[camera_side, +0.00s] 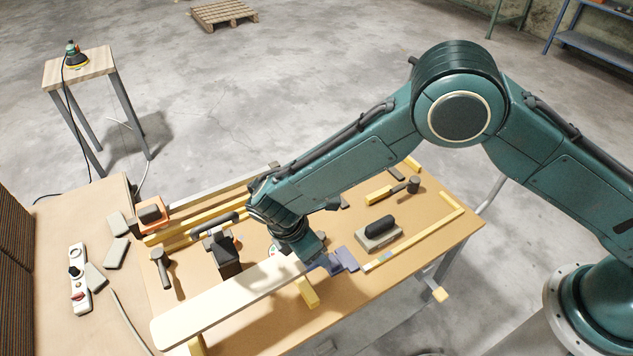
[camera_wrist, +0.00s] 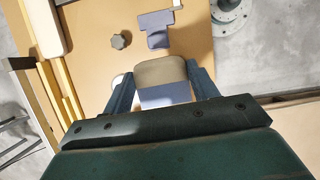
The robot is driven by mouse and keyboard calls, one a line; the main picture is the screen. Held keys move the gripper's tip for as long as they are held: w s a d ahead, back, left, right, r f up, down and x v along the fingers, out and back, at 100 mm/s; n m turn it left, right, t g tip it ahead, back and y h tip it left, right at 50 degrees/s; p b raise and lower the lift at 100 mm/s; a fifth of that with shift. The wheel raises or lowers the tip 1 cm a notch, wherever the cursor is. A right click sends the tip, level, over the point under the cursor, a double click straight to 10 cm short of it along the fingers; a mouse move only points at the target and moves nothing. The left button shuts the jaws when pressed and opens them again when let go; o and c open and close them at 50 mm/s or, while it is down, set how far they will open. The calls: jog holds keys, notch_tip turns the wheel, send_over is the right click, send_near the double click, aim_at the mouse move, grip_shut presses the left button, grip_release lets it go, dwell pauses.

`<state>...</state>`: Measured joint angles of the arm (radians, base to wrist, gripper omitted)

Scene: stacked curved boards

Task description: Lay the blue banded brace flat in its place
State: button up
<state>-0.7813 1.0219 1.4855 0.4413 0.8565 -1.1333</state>
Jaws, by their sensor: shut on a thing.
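The brace is a long pale board (camera_side: 225,300) with a rounded near-left end, running from my gripper towards the front-left of the bench in the side view. In the wrist view its other end (camera_wrist: 160,71) looks khaki with rounded corners, and a blue-grey band (camera_wrist: 165,96) crosses it between the fingers. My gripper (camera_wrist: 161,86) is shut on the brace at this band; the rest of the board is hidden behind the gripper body. A yellow support (camera_side: 307,292) shows below it. I cannot tell whether the board rests on it.
A blue-grey T-shaped piece (camera_wrist: 156,28) lies just past the brace's end, with a dark knob (camera_wrist: 121,40) beside it.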

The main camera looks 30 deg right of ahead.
aim_at(299, 262)
jog(key=shift+s+a, duration=0.3)
jog(key=shift+s, duration=0.2)
jog(key=shift+f, duration=0.2)
jog(key=shift+f, duration=4.35)
jog(key=o, duration=1)
jog(key=shift+r, duration=0.15)
jog(key=shift+v, duration=2.85)
